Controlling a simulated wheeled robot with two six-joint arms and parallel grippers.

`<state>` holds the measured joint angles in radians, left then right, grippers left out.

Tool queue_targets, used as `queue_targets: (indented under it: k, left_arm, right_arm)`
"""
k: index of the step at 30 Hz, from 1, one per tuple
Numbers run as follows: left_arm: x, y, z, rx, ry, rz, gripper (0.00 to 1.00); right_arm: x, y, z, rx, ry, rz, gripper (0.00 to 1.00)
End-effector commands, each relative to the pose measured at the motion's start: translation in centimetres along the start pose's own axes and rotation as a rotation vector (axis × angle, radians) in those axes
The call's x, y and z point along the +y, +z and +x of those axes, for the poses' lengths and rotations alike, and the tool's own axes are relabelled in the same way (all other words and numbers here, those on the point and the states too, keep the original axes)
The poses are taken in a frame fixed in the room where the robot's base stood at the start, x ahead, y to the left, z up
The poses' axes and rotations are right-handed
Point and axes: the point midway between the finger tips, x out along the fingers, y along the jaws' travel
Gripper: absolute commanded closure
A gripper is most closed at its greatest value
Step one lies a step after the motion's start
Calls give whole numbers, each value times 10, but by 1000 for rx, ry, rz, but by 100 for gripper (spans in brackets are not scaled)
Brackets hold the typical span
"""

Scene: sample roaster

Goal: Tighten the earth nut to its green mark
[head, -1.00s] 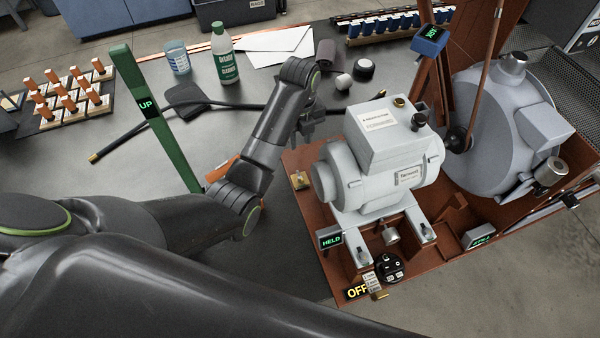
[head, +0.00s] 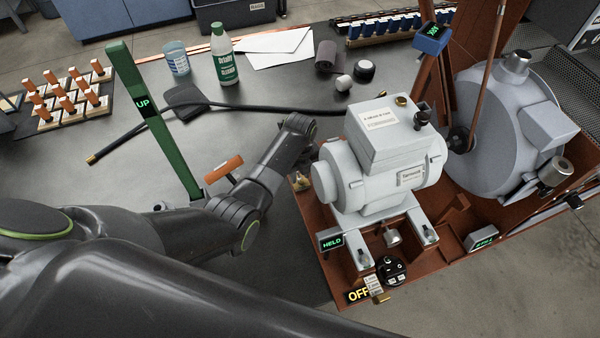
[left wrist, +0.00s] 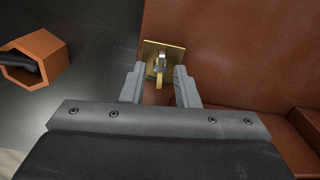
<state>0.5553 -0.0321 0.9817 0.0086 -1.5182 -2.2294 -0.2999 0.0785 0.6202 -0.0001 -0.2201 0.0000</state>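The earth nut (left wrist: 160,62) is a small silvery nut on a square brass plate (left wrist: 149,48) fixed to the red-brown base. A narrow brass piece (left wrist: 158,82) projects from it toward my gripper. In the head view the brass plate (head: 300,183) lies at the base's left corner, partly hidden by my arm. My left gripper (left wrist: 159,82) is open, its fingers on either side of the brass piece with visible gaps. I cannot tell whether they are level with the nut. I cannot make out a green mark. My right gripper is not in view.
The grey motor (head: 385,165) stands on the red-brown base (head: 335,275) right of my left arm. A green lever (head: 150,115) marked UP stands left. A black cable (head: 260,107) crosses the bench behind.

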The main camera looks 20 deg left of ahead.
Motion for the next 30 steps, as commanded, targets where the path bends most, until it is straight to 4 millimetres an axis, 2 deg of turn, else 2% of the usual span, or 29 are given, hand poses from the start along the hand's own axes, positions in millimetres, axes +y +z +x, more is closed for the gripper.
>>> queue_targets:
  k: [6,12,18,24,30]
  left_arm:
    - [0,0,0,-1,0,0,74]
    - [0,0,0,-1,0,0,100]
    - [0,0,-1,0,0,3,100]
    - [0,0,-3,1,1,94,100]
    - [0,0,0,0,0,125,100]
  right_arm:
    - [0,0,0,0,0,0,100]
    - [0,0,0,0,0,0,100]
    - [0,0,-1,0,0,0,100]
    - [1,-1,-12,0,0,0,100]
    - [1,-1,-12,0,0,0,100]
